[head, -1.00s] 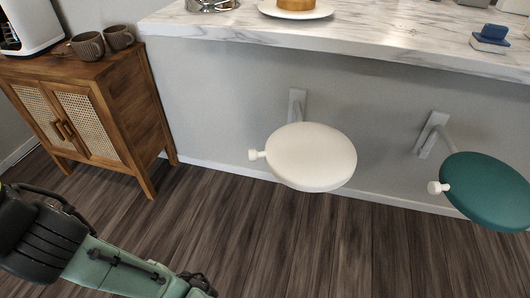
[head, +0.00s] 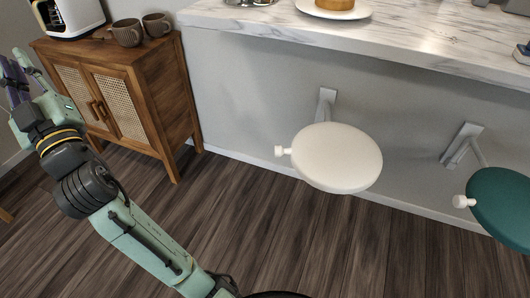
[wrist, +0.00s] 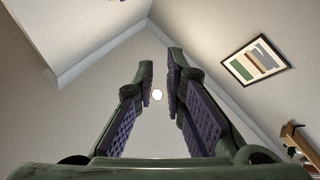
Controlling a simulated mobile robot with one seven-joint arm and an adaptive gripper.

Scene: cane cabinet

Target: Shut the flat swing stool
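Two round, flat stool seats hang from wall brackets under the counter. The cream seat (head: 338,158) is in the middle of the head view, with a white knob (head: 282,151) on its left edge. The teal seat (head: 503,208) is at the right edge, partly cut off, with a white knob (head: 463,201) on its left. Both seats stick out from the wall, roughly level. My gripper (head: 16,70) is at the far left of the head view, away from both seats. In the wrist view my gripper (wrist: 159,75) points up at the ceiling, its fingers apart with nothing between them.
A wooden cane-door cabinet (head: 163,82) stands at the left, behind my arm, with mugs (head: 127,33) on top. A marble counter (head: 400,44) overhangs the seats and carries a plate (head: 333,10). The dark wood floor before the cream seat is clear.

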